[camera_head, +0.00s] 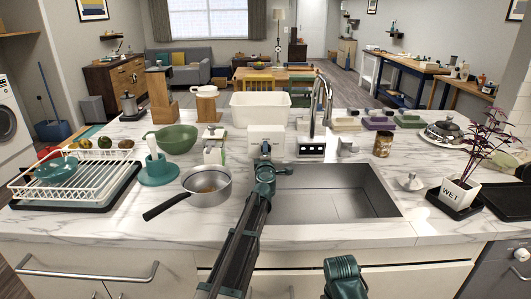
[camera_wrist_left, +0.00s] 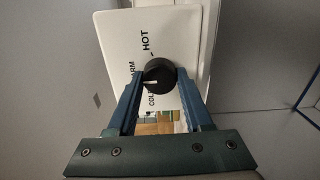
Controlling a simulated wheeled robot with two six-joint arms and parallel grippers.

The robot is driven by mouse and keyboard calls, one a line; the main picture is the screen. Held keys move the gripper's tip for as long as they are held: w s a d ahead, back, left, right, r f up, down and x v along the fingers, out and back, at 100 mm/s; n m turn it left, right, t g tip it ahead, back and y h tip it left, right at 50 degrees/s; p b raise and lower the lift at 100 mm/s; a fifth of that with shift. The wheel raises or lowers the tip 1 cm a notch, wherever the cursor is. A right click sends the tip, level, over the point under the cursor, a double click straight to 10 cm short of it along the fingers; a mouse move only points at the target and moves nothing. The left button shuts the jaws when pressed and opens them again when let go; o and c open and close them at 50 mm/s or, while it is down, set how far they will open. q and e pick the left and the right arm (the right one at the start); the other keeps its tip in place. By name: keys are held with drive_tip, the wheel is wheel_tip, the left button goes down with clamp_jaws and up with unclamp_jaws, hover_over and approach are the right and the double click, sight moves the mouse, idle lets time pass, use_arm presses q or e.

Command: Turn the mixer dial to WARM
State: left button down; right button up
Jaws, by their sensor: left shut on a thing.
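The mixer dial (camera_wrist_left: 158,73) is a round black knob with a white pointer mark. It sits on a white plate (camera_wrist_left: 118,38) lettered COLD, a partly covered word ending in ARM, and HOT. The pointer is toward the left and slightly down in the left wrist view, on the side of COLD and ARM; its exact setting is hard to tell. My left gripper (camera_wrist_left: 160,76) is shut on the dial, one finger on each side. In the head view the left gripper (camera_head: 265,152) is in front of the white mixer box (camera_head: 266,132) and hides the dial.
A steel sink (camera_head: 345,192) lies right of my left arm, with a tall faucet (camera_head: 325,98) behind it. A saucepan (camera_head: 206,188) and a green bowl (camera_head: 177,139) stand to the left. A teal part of my right arm shows at the bottom.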

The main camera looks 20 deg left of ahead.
idle(0.3)
use_arm(q)
drive_tip(key=shift+c, duration=1.5)
unclamp_jaws()
drive_tip(key=v, duration=1.4)
drive_tip(key=shift+w, duration=0.15)
